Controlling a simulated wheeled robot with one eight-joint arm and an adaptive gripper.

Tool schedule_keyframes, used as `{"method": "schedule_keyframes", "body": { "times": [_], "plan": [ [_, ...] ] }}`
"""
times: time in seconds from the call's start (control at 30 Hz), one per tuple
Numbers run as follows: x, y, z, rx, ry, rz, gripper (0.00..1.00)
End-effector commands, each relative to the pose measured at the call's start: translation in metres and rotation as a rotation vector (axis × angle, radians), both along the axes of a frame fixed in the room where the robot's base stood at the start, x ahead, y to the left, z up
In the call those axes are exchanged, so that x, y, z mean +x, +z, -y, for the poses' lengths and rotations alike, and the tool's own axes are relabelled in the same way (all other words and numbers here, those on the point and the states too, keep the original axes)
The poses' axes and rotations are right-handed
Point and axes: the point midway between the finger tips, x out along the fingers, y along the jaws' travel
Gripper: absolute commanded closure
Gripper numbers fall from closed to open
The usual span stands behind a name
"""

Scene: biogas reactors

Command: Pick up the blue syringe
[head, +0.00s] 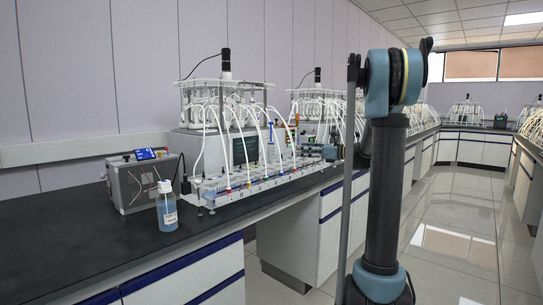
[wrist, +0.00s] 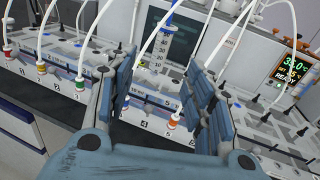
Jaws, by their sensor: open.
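The blue syringe (wrist: 158,32) shows in the wrist view above the middle, slanting up to the right in front of a grey screen. It also shows in the head view as a thin upright blue piece (head: 271,136) among the white tubes, standing at the reactor rack. My gripper (wrist: 162,95) is open in the wrist view, with one finger to each side of the picture's middle. The syringe lies beyond the fingertips and between them in the picture, apart from both. Its lower end is hard to make out. In the head view my gripper (head: 331,151) is small, right of the syringe.
A reactor rack (wrist: 158,119) with numbered ports and looping white tubes lies around the syringe. A lit display (wrist: 291,65) stands at right. On the black bench (head: 75,218) are a grey box (head: 135,184) and a blue-liquid bottle (head: 167,213). The aisle floor (head: 455,225) is clear.

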Motion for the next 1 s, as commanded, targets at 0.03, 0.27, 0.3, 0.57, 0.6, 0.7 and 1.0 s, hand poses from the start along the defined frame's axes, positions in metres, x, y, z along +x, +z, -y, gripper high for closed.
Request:
{"method": "schedule_keyframes", "body": {
  "times": [0.03, 0.27, 0.3, 0.57, 0.6, 0.7, 1.0],
  "plan": [
    [0.004, 0.001, 0.002, 0.018, -0.002, -0.009, 0.52],
    [0.016, 0.003, -0.015, 0.041, -0.002, -0.022, 0.52],
    [0.019, 0.003, -0.023, 0.041, 0.000, -0.022, 0.52],
    [0.037, 0.003, -0.065, 0.040, -0.001, -0.021, 0.52],
    [0.040, 0.003, -0.071, 0.040, -0.001, -0.021, 0.52],
    [0.047, 0.003, -0.086, 0.039, -0.002, -0.021, 0.52],
    [0.057, 0.003, -0.109, 0.039, -0.003, -0.021, 0.52]
  ]
}}
